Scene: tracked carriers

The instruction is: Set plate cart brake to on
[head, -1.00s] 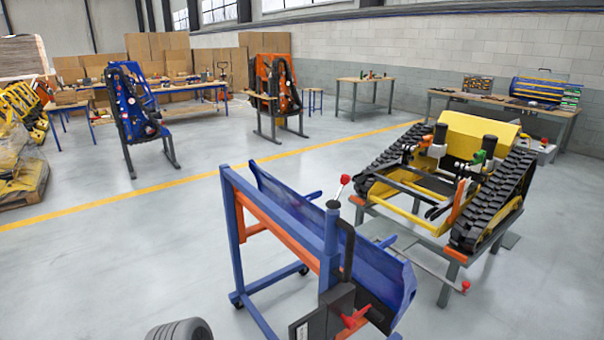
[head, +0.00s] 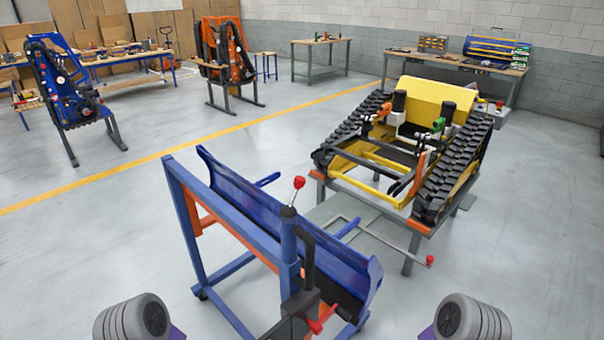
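The plate cart (head: 176,215) stands in front of me, a blue frame with an orange crossbar and a tilted blue plate (head: 240,195). A post at its near end carries a lever with a red ball knob (head: 299,183), leaning slightly right. Lower on the same end is a red handle (head: 322,320) beside a dark box, near the bottom edge of the picture. I cannot tell from this view which of these is the brake or how it is set. Neither of my grippers is in view; only grey rounded parts of my arms show at the bottom left and right.
A yellow tracked carrier (head: 375,181) with black tracks sits on a grey stand right of the cart. The floor left of the cart is clear.

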